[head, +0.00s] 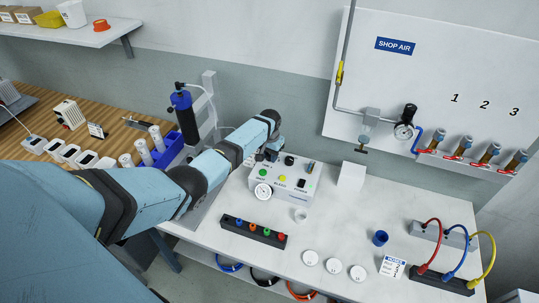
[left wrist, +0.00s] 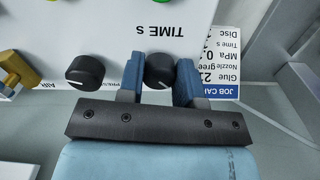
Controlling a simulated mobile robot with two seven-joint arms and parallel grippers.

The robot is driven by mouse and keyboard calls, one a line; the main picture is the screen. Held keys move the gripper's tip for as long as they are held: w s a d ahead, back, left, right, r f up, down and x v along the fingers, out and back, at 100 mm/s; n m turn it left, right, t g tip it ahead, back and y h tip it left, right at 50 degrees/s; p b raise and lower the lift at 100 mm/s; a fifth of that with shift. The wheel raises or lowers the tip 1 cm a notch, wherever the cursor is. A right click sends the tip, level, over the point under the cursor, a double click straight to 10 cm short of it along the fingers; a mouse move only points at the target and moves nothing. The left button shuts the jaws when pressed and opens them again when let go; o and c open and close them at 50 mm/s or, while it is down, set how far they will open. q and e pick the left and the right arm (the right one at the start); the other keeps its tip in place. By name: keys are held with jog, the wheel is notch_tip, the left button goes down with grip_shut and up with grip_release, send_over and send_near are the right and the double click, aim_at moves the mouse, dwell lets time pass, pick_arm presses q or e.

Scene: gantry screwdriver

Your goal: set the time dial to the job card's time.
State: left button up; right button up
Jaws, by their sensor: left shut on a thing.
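The time dial (left wrist: 159,72) is a black knob with a white pointer line, under the "TIME S" label in the left wrist view. My left gripper (left wrist: 158,85) has a blue finger on each side of it and is shut on it. In the head view my left gripper (head: 270,153) is at the back of the white control box (head: 291,192), and hides the dial. The job card (left wrist: 221,62) shows upside down at the right of the left wrist view; its time value cannot be read. My right gripper is not in view.
A second black knob (left wrist: 85,72) and a brass fitting (left wrist: 14,70) are left of the dial in the left wrist view. The box has a gauge (head: 263,191), green and yellow buttons. A white block (head: 351,176) stands to its right.

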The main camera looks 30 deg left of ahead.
pick_arm(q)
jog(key=o, duration=0.9)
jog(key=shift+o, duration=0.2)
jog(key=shift+r, duration=0.1)
notch_tip(320, 180, up, 14)
jog(key=shift+f, duration=0.2)
